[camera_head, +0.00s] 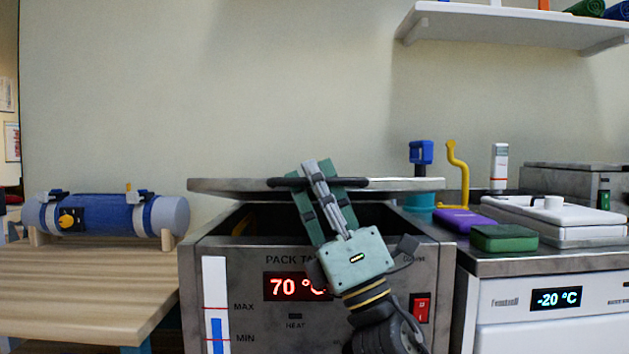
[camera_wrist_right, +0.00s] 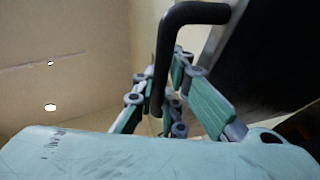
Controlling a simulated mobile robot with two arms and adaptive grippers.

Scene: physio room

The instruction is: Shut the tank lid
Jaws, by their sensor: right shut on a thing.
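The steel pack tank (camera_head: 240,255) stands in the middle of the head view. Its flat grey lid (camera_head: 220,185) is raised above the front rim, seen nearly edge-on, with the dark tank inside showing below it. A black bar handle (camera_head: 358,183) runs along the lid's front edge. My right gripper (camera_head: 318,180) is shut on this handle, its green fingers reaching up in front of the lid. In the wrist view the bent black handle (camera_wrist_right: 195,13) passes between the fingers of the right gripper (camera_wrist_right: 168,95). My left gripper is not in view.
A wooden table (camera_head: 90,285) with a blue cylinder (camera_head: 105,215) is at left. At right, a white unit (camera_head: 545,320) carries a green box (camera_head: 503,238), a purple box (camera_head: 465,220) and a white lidded box (camera_head: 550,210). A shelf (camera_head: 500,22) hangs above right.

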